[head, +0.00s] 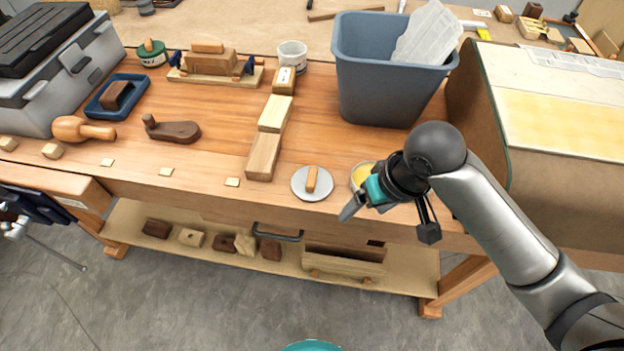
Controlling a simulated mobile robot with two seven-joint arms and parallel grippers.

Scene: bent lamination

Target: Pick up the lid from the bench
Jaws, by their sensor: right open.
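The lid (300,186) is a round light-grey disc with a small upright orange-brown wooden handle. It lies flat on the wooden bench (215,165) near the front edge, right of a row of wood blocks. My right gripper (390,220) is open and empty, just right of the lid and apart from it, by the bench's front edge. A round tin with yellow contents (362,173) is partly hidden behind my right gripper. My left gripper is not in view.
A blue-grey bin (385,95) stands behind the lid. A large box with a yellow panel (560,125) is at the right. Wood blocks (264,155) lie left of the lid. A wooden mallet (85,130) and a toolbox (60,70) are farther left. A lower shelf (130,218) holds wood pieces.

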